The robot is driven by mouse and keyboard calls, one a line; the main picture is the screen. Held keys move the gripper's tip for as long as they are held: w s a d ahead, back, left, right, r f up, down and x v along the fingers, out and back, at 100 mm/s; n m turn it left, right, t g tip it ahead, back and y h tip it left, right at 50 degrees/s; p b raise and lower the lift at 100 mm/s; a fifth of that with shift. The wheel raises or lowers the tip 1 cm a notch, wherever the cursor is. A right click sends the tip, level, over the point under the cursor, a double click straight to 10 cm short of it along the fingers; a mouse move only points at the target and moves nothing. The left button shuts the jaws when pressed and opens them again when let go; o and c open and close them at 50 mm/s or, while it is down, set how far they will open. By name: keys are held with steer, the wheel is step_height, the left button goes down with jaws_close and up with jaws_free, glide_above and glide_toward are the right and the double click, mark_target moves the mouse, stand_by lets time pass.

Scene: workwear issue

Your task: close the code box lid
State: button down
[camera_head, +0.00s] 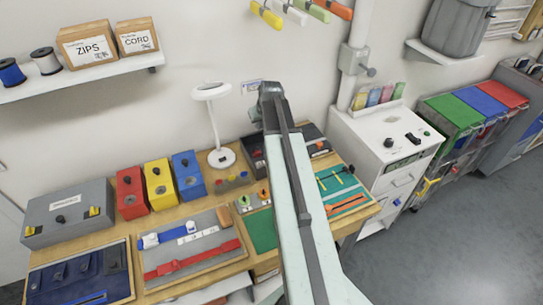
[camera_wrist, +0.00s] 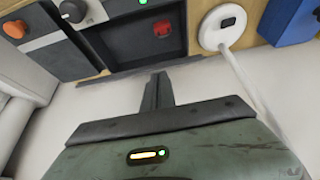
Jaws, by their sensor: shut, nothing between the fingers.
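A dark box with an open-topped recess (camera_head: 253,146) stands at the back of the workbench, right of the lamp; I take it to be the code box. In the wrist view its dark recess (camera_wrist: 145,40) shows a red part (camera_wrist: 163,29) inside. I cannot make out its lid for certain; my arm hides part of this area in the head view. My gripper (camera_wrist: 160,78) is shut and empty, with its fingers apart from the box and the pale wall behind them. In the head view the gripper (camera_head: 257,113) is small, and its fingers are hard to make out.
A white lamp (camera_head: 222,157) stands just left of the dark box. Blue (camera_head: 188,176), yellow (camera_head: 159,184) and red (camera_head: 131,193) boxes stand beside it. A grey box (camera_head: 68,214) is at the far left. A white cabinet (camera_head: 385,150) stands right of the bench.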

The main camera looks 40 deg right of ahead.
steer(key=shift+s+a+f+b, duration=0.2)
steer(key=shift+s+f+b, duration=0.15)
steer(key=shift+f, duration=0.2)
steer(key=s+f+b, duration=0.2)
steer(key=f, duration=0.1)
steer(key=shift+s+a+b, duration=0.2)
steer(key=shift+a+b, duration=0.15)
steer(key=shift+b, duration=0.05)
step_height(320, 180, up, 8)
steer(key=p, duration=0.8)
steer(key=shift+d+f, duration=0.15)
steer(key=shift+f, duration=0.05)
steer(key=shift+w, duration=0.1)
